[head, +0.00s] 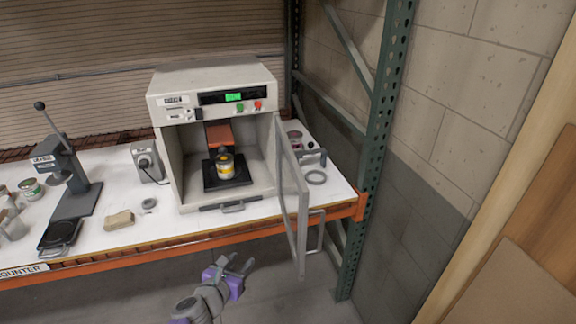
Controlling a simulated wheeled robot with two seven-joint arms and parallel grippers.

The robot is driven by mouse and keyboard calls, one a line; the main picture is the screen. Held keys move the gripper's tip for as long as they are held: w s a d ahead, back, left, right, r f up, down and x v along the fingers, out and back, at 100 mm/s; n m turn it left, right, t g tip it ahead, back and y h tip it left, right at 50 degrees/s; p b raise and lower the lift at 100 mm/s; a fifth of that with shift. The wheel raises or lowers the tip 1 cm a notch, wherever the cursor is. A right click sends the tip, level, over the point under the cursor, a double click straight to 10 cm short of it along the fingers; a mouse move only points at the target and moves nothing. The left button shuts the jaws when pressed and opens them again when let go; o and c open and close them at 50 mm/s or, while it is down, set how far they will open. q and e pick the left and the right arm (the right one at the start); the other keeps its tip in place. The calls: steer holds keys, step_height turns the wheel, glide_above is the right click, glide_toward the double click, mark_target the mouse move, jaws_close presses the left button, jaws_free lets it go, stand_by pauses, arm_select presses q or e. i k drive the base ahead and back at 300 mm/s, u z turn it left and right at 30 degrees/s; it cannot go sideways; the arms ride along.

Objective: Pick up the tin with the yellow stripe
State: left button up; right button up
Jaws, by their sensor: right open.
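The tin with the yellow stripe (226,166) stands upright on a black plate (241,181) inside the open grey machine (214,83). A reddish-brown block (219,134) is just above and behind it. The machine's door (291,200) is swung open at the right of the opening. My right gripper (241,263) is open and empty, in front of and below the bench edge, well short of the tin. My left gripper is not in the picture.
The white bench (110,236) has an orange front beam. A press (66,165), several tins, a sponge-like block (119,220) and a ring (148,204) are at the left. A green rack post (380,130) stands at the right.

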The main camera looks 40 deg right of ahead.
mark_target(224, 172)
steer(key=z, duration=0.3)
steer(key=i, duration=1.65)
